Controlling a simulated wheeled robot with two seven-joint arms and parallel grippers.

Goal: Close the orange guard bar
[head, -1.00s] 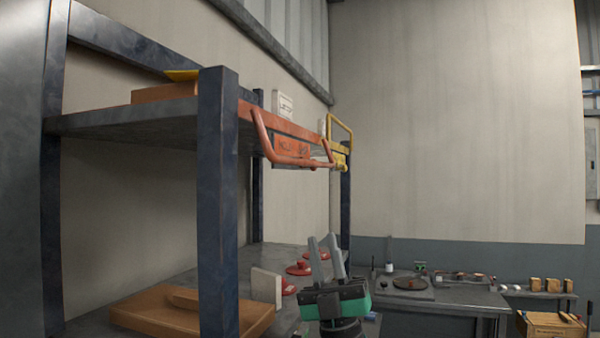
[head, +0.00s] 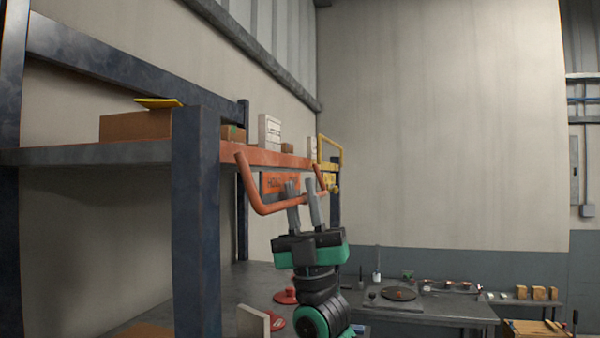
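The orange guard bar (head: 272,209) is a U-shaped tube on the orange front rail (head: 262,157) of the upper shelf. It juts out from the rail, with its cross tube lower than its ends. An orange plate with dark lettering (head: 270,182) hangs behind it. My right gripper (head: 302,183) points up at the bar, its two grey fingers apart. The fingers overlap the right half of the cross tube in the picture, and the tube shows between them. I cannot tell whether they touch it. My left gripper is out of view.
A dark blue rack post (head: 196,230) stands close on the left. A yellow guard bar (head: 342,158) is farther along the shelf. Cartons (head: 135,126) and a white box (head: 269,131) sit on the shelf. Red discs and a pale block (head: 252,322) lie below. A workbench (head: 420,307) stands behind.

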